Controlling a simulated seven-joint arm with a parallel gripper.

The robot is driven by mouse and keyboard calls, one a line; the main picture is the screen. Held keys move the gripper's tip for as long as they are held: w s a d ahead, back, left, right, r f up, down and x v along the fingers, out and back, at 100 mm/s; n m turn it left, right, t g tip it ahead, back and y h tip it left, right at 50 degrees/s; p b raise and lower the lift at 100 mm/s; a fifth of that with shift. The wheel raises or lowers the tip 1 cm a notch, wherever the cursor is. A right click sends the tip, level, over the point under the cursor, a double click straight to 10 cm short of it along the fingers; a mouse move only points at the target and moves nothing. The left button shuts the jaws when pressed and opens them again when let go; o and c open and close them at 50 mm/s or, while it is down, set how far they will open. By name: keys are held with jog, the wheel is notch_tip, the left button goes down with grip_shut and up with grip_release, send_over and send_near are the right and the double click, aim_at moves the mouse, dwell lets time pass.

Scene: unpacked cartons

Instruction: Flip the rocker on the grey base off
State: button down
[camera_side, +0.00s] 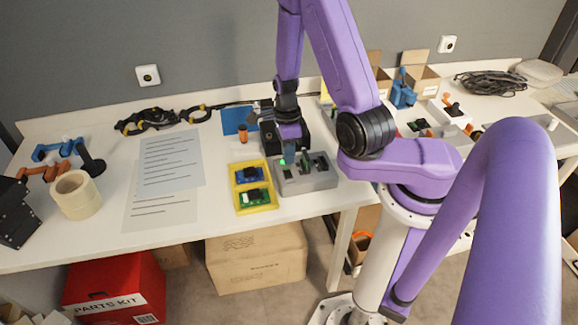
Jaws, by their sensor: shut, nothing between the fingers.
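The grey base (308,184) sits on the white table, just right of the yellow tray. It carries dark rocker parts on its top, and a small green light shows at its left end. My gripper (289,158) points down over the left part of the grey base, its fingers shut with nothing between them. The fingertips are close to the rocker area; I cannot tell whether they touch it. The rocker's tilt is too small and partly hidden to read.
A yellow tray (255,207) with blue and green boards stands left of the base. A small orange-brown cylinder (243,136) and a blue sheet (236,119) lie behind. Paper sheets (165,211), a tape roll (77,195) and cables are further left. The table's front edge is near.

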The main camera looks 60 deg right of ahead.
aim_at(289, 175)
jog(key=shift+s+a+f, duration=0.15)
jog(key=shift+f, duration=2.05)
